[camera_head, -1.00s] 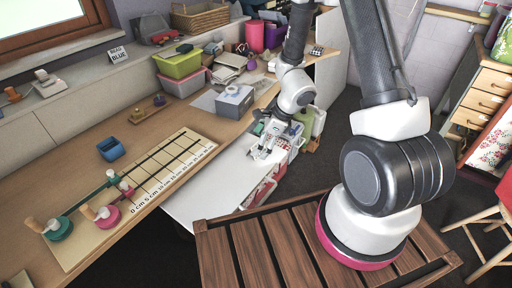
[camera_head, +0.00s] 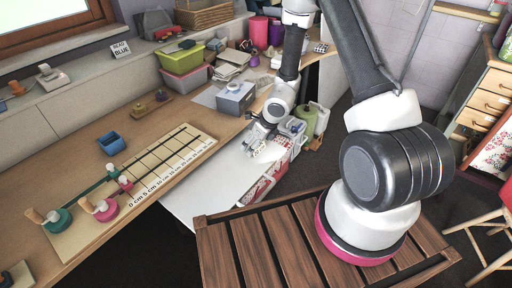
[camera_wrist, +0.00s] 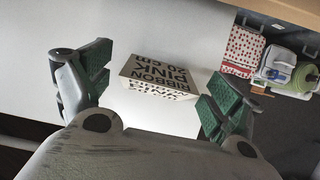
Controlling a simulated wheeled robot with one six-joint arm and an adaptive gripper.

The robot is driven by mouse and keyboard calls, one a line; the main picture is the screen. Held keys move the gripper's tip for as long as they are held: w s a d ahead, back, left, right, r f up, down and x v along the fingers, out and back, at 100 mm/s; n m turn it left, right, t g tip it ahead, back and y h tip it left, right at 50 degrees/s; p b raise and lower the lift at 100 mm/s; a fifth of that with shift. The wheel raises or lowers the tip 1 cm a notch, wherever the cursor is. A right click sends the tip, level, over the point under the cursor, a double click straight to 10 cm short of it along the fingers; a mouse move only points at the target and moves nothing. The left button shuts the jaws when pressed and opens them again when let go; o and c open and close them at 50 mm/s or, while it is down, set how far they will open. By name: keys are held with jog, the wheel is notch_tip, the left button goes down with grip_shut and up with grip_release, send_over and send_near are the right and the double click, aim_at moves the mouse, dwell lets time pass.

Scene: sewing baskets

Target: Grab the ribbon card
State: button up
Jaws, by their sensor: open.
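The ribbon card (camera_wrist: 162,78) is a pale block with black print reading "RIBBON PINK 20 cm". In the wrist view it rests, slightly turned, on a white surface (camera_wrist: 135,25). My gripper (camera_wrist: 158,92) is open. One green-padded finger is left of the card and the other is right of it, nearer the camera. The card appears between and beyond the fingertips, with no contact visible. In the head view my gripper (camera_head: 254,144) hangs over the right part of the white surface; I cannot clearly pick out the card there.
A red-patterned box (camera_wrist: 243,52) and a green roll (camera_wrist: 302,78) stand beyond the white surface's right edge. The wooden desk holds a ruled measuring board (camera_head: 172,160), a blue holder (camera_head: 111,143) and a grey box (camera_head: 236,97). A slatted wooden table (camera_head: 270,240) is in front.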

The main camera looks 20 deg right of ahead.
jog(key=c, duration=0.8)
